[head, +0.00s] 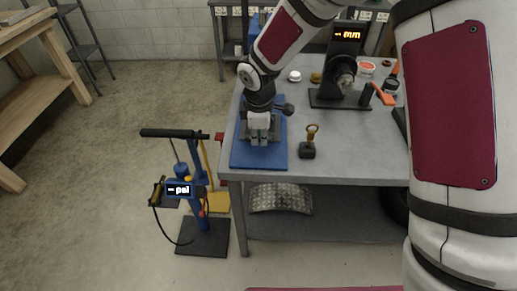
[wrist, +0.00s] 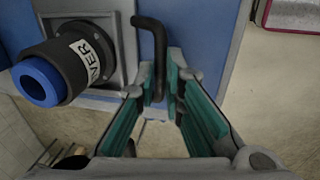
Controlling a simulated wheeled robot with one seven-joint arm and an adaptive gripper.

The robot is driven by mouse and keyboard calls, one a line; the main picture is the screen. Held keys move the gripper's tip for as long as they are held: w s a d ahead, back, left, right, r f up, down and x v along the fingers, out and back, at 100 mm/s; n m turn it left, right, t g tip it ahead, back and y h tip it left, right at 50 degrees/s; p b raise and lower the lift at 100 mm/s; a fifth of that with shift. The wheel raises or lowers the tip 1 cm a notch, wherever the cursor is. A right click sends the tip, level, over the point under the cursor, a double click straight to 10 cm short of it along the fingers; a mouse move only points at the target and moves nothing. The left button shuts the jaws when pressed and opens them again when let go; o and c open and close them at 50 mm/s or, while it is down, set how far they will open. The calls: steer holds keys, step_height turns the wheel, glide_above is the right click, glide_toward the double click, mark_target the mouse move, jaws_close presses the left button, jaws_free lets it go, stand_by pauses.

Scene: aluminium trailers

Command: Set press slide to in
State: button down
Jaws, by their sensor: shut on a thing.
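The press sits on a blue base plate (head: 246,158) at the table's front left corner, mostly hidden behind my gripper (head: 259,132) in the head view. In the wrist view the press shows as a grey block (wrist: 122,42) with a black cylinder (wrist: 72,66), ending in a blue ring and bearing a partly visible label ending "VER". A black bent rod (wrist: 157,45) stands between the fingers of my gripper (wrist: 163,84), which are shut on it near the fingertips. I cannot tell for certain which part is the slide.
A grey table (head: 345,138) holds a display stand (head: 346,40), a small black block with a brass-coloured ring piece (head: 308,150), and orange and black items at the right. A blue floor pump (head: 195,205) with a psi display stands left of the table. Open floor lies at the left.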

steer(key=w+b, duration=0.3)
steer(key=w, duration=0.5)
steer(key=shift+w+d+f, duration=0.1)
steer(key=shift+w, duration=0.6)
steer(key=shift+w+d+b, duration=0.1)
steer(key=shift+w+b, duration=0.05)
steer(key=shift+b, duration=0.15)
steer(key=shift+r, duration=0.2)
steer(key=c, duration=1.7)
jaws_free()
steer(key=shift+w+f, duration=0.1)
steer(key=r, duration=0.4)
steer(key=s+r, duration=0.1)
steer(key=r, duration=0.3)
steer(key=s+r, duration=0.1)
steer(key=r, duration=0.2)
steer(key=shift+s+r, duration=0.15)
steer(key=shift+r, duration=0.25)
